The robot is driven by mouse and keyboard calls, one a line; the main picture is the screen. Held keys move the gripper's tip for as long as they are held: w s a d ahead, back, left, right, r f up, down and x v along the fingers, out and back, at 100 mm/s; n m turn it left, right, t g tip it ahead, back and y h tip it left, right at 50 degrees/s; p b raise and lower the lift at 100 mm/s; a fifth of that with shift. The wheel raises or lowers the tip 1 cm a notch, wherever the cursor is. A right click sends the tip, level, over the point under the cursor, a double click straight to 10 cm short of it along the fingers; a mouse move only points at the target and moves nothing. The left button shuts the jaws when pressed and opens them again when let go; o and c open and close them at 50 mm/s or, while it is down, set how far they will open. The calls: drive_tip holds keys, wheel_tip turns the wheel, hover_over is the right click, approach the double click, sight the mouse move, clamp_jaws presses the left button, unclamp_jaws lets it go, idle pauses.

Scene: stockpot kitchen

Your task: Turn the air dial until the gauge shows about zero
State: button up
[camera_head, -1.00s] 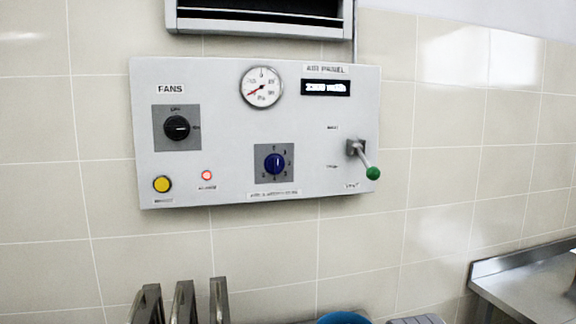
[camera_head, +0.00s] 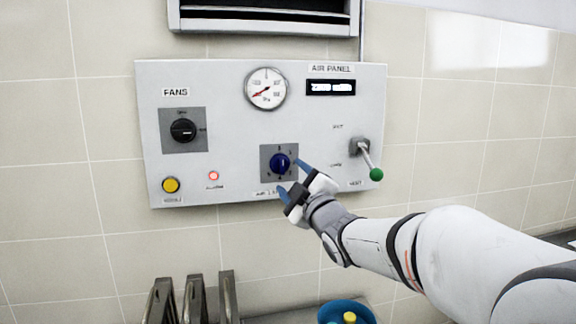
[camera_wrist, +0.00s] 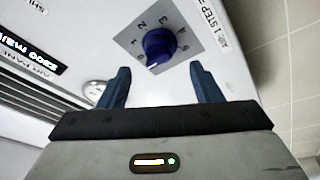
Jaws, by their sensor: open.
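The blue air dial (camera_head: 280,163) sits on a grey square plate low in the middle of the air panel. In the wrist view the dial (camera_wrist: 160,46) shows numbers around it and lies ahead of my fingertips, between their lines. The round white gauge (camera_head: 266,89) is above the dial; its red needle points to the lower left. My gripper (camera_head: 290,178) is open, with blue fingers close to the dial's lower right. In the wrist view my gripper (camera_wrist: 158,80) holds nothing, and its fingers appear short of the dial.
The panel also carries a black fans knob (camera_head: 183,130), a yellow button (camera_head: 171,185), a lit red lamp (camera_head: 213,175), a display (camera_head: 330,87) and a green-tipped lever (camera_head: 376,173) right of my gripper. Metal uprights (camera_head: 193,300) and a blue bowl (camera_head: 346,311) are below.

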sight(284, 169)
drive_tip(key=p+x, duration=0.1)
drive_tip(key=x, duration=0.4)
drive_tip(key=shift+w+a+r+p, duration=0.1)
drive_tip(key=shift+w+p, duration=0.1)
drive_tip(key=shift+p, duration=0.15)
drive_tip(key=shift+c, duration=0.6)
